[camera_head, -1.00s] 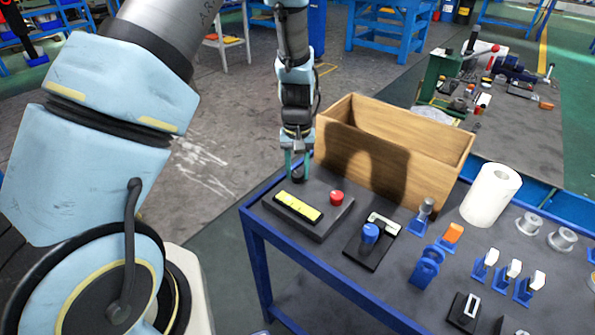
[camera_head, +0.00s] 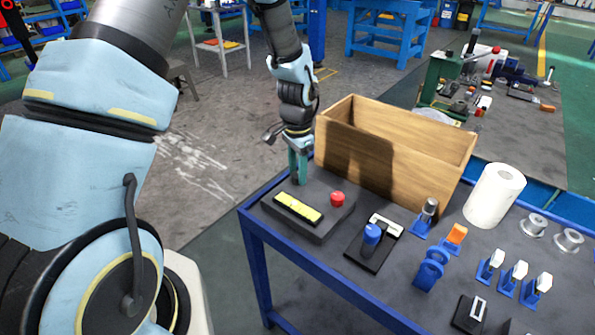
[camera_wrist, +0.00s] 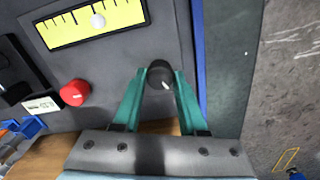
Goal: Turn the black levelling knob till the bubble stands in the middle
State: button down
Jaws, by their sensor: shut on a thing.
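The black levelling knob (camera_wrist: 159,75) stands between the teal fingertips of my gripper (camera_wrist: 160,82) in the wrist view, and the fingers are shut on it. A pale mark shows on the knob's top. In the head view my gripper (camera_head: 298,178) points down at the far corner of the dark level block (camera_head: 318,228) and hides the knob. The yellow vial (camera_wrist: 75,32) with black tick marks lies on the block; it also shows in the head view (camera_head: 298,207). Its white bubble (camera_wrist: 98,20) is near the middle, seemingly slightly toward the knob's side. The vial's top edge is partly cut off.
A red knob (camera_head: 337,198) sits on the block beside the vial. A wooden box (camera_head: 400,165) stands close behind. A blue-knobbed fixture (camera_head: 371,234) and a paper roll (camera_head: 494,196) are to the right. The blue table edge (camera_head: 250,222) is close on the left.

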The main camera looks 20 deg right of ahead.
jog(key=m+p, duration=0.1)
jog(key=m, duration=0.5)
jog(key=shift+r, duration=0.1)
jog(key=m+p, duration=0.2)
jog(key=m, duration=0.4)
jog(key=shift+p, duration=0.3)
dwell(0.3)
jog(key=shift+c, duration=2.3)
grip_release()
notch_tip(320, 180, up, 11)
jog(key=b, duration=0.1)
jog(key=shift+f+b, duration=0.2)
jog(key=shift+b, duration=0.1)
